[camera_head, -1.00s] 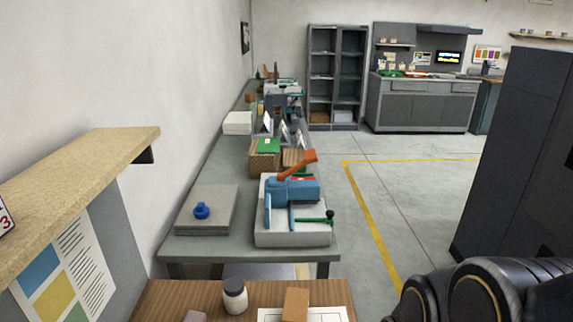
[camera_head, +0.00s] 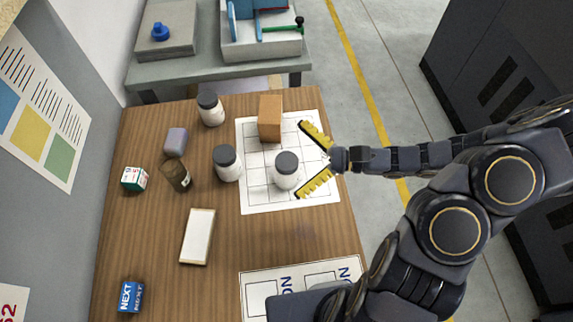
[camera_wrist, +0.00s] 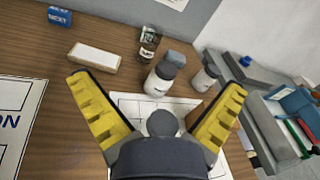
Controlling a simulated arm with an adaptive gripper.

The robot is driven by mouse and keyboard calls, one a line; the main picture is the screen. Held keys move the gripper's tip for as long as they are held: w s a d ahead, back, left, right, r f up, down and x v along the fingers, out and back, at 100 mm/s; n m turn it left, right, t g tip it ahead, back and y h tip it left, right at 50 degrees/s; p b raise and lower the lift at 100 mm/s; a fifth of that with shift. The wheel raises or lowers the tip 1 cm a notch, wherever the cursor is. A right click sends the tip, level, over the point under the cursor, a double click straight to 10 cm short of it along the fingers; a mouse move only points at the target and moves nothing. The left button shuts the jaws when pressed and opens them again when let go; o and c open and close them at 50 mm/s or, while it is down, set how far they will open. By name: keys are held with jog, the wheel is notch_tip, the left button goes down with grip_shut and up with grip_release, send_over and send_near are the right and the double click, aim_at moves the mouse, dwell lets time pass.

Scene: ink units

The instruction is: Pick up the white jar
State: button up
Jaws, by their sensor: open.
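Three white jars with dark grey lids stand upright on the wooden table. One white jar (camera_head: 286,177) stands on the gridded sheet, at the mouth of my gripper (camera_head: 300,160). Another jar (camera_head: 227,168) is just left of it, at the sheet's left edge. A third jar (camera_head: 211,112) is at the back. My gripper's yellow fingers are spread wide and empty. In the wrist view, the nearest jar's lid (camera_wrist: 162,122) shows between the fingers (camera_wrist: 157,88), and the gripper hides much of its body. The other jars (camera_wrist: 160,82) (camera_wrist: 203,80) show beyond.
An orange-brown block (camera_head: 270,122) stands on the sheet (camera_head: 255,200) near the upper finger. A purple-grey block (camera_head: 175,141), brown glass (camera_head: 176,177), green-white cube (camera_head: 134,178), white flat box (camera_head: 197,237) and blue box (camera_head: 130,296) lie left. A printed sheet (camera_head: 257,290) is in front.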

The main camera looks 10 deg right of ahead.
jog(key=w+d+f+m+t+h, duration=0.2)
jog(key=d+f+m+t, duration=0.35)
jog(key=m+t, duration=0.2)
send_near(286, 169)
jog(key=shift+m+g, duration=0.25)
jog(key=shift+m, duration=0.2)
jog(key=w+f, duration=0.1)
jog(key=w+a+f, duration=0.1)
jog(key=w+f, duration=0.1)
jog(key=f, duration=0.1)
jog(key=shift+w+a, duration=0.3)
jog(key=shift+a, duration=0.05)
jog(key=shift+w+a+r, duration=0.15)
jog(key=shift+w+a, duration=0.2)
jog(key=shift+a, duration=0.05)
jog(key=shift+x, duration=3.25)
jog(key=c, duration=1.2)
